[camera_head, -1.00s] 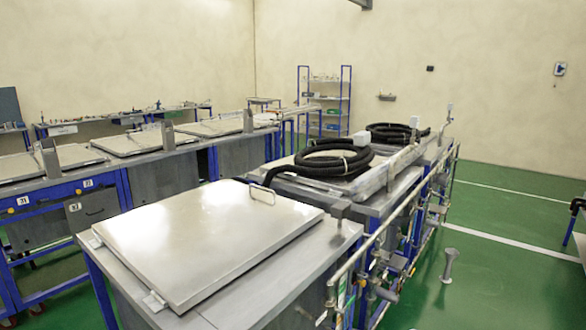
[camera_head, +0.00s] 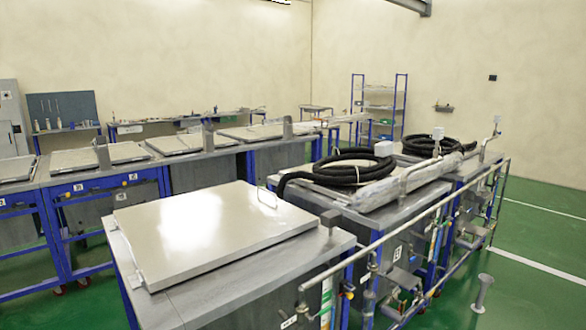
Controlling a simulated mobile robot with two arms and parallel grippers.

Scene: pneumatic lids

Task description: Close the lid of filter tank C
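The nearest tank has a large pale metal lid (camera_head: 205,232) with a wire handle (camera_head: 265,197) at its far edge; the lid lies flat on the grey tank top (camera_head: 255,275). Behind it stand further tanks (camera_head: 345,228) with coiled black hoses (camera_head: 340,172) on top. A row of tanks at the left also carries flat lids (camera_head: 102,157). No lid in view stands raised. The tank labels are too small to read surely, so I cannot tell which is filter tank C. Neither of my grippers is in view.
A pipe rail (camera_head: 430,220) with valves runs along the right side of the near tanks. A grey floor post (camera_head: 483,293) stands at the lower right. Green floor (camera_head: 535,235) is open at the right. A blue shelf (camera_head: 380,110) stands at the back wall.

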